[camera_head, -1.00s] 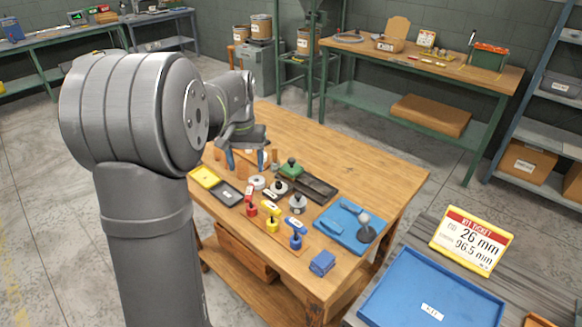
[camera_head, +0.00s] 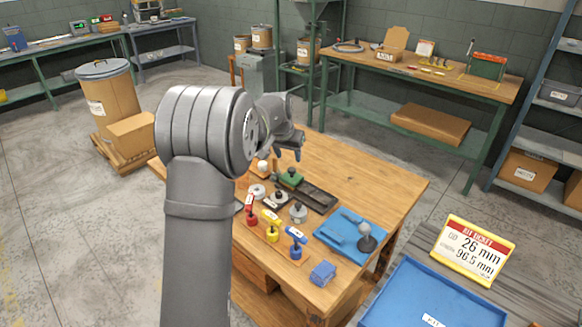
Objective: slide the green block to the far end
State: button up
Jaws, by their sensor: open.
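The green block (camera_head: 290,177) sits at the upper-left end of a dark track (camera_head: 318,197) on the wooden table, with a dark knob on its top. My gripper (camera_head: 287,154) is above the table, just behind and above the green block in the picture. My arm hides the left part of the table.
Red, yellow and blue handled tools (camera_head: 272,227) stand on a wooden strip in front of the track. Round grey weights (camera_head: 298,212) sit close beside it. A blue tray (camera_head: 350,231) and a blue block (camera_head: 322,273) lie to the right. The table's right back is clear.

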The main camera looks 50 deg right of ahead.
aim_at(292, 169)
jog(key=x, duration=0.7)
jog(key=shift+f, duration=0.15)
